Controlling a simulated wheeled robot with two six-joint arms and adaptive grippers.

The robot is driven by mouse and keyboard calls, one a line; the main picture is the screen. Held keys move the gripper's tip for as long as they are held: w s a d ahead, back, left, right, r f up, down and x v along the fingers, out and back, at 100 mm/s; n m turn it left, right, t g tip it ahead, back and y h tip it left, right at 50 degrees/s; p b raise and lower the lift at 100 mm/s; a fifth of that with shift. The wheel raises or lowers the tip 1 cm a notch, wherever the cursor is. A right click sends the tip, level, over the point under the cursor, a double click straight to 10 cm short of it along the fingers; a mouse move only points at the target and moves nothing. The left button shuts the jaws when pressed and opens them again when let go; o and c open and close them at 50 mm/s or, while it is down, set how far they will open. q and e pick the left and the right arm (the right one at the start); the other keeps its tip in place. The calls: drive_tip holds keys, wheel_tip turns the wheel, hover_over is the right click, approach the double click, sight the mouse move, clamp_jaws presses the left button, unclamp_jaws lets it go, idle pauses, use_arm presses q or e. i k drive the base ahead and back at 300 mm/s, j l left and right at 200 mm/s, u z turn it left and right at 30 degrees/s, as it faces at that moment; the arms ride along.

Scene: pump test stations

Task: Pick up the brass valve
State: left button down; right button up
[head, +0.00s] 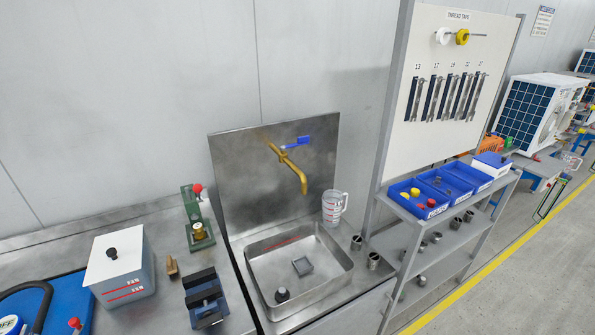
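A brass tap (289,166) with a blue lever (297,143) is fixed to the steel backsplash (237,185) above a sink. A small brass fitting (199,232) sits low in a green stand (193,212) with a red knob, left of the sink. I cannot tell for certain which of these brass parts is the valve. A small brown piece (172,267) lies on the bench in front of the stand. Neither of my grippers is in view.
A steel sink (343,257) holds a drain and a dark plug. A clear jug (333,206) stands by its right rear corner. A grey box (123,271) and a dark blue vise-like block (205,297) stand left. A shelf (436,223) with blue bins stands right.

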sight(200, 233)
drive_tip(key=i+l+u, duration=0.4)
drive_tip(key=l, duration=0.25)
drive_tip(key=l+u, duration=0.15)
drive_tip(key=l, duration=0.2)
drive_tip(key=i, duration=0.05)
